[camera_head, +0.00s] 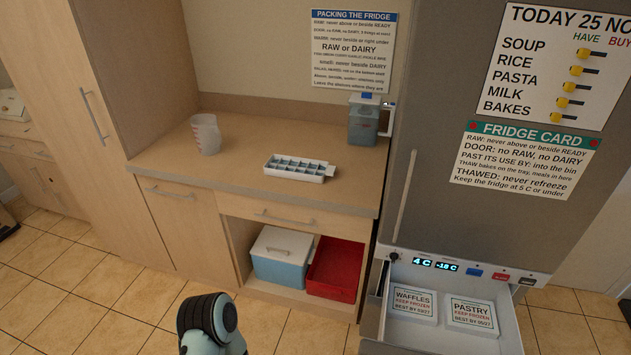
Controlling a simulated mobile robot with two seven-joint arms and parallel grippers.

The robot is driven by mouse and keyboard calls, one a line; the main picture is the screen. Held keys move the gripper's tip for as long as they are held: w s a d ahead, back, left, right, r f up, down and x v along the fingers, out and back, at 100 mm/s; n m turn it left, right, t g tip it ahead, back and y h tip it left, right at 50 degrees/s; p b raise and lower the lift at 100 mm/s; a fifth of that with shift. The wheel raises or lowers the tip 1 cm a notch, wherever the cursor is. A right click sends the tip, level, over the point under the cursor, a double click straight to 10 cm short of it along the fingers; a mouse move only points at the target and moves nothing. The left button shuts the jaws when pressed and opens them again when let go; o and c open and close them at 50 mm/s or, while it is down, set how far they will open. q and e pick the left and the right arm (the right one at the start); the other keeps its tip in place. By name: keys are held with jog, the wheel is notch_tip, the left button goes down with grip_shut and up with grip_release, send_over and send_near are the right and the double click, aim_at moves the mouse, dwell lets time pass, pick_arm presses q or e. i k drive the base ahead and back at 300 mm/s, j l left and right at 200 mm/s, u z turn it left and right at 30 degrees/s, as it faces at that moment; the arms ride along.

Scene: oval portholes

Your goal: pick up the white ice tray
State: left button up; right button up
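The white ice tray (299,168) lies flat on the wooden counter, right of its middle and near the front edge. It has rows of grey-blue compartments and a small tab at its right end. Nothing touches it. Neither of my grippers shows in the head view. Only a rounded dark and pale part of my own arm shows at the bottom, well below the counter and apart from the tray.
On the counter (235,174), a measuring jug (206,134) stands left and a lidded pitcher (363,124) back right. Below sit a blue cooler (281,262) and red crate (335,268). The fridge's open drawer (452,338) juts out right. Counter around the tray is clear.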

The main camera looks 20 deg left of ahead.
aim_at(296, 168)
jog(key=i+j, duration=0.1)
jog(key=j, duration=0.35)
jog(key=i+j, duration=0.15)
jog(key=j, duration=0.3)
jog(key=i+j, duration=0.1)
jog(key=j, duration=0.35)
jog(key=i+j, duration=0.1)
jog(key=j, duration=0.35)
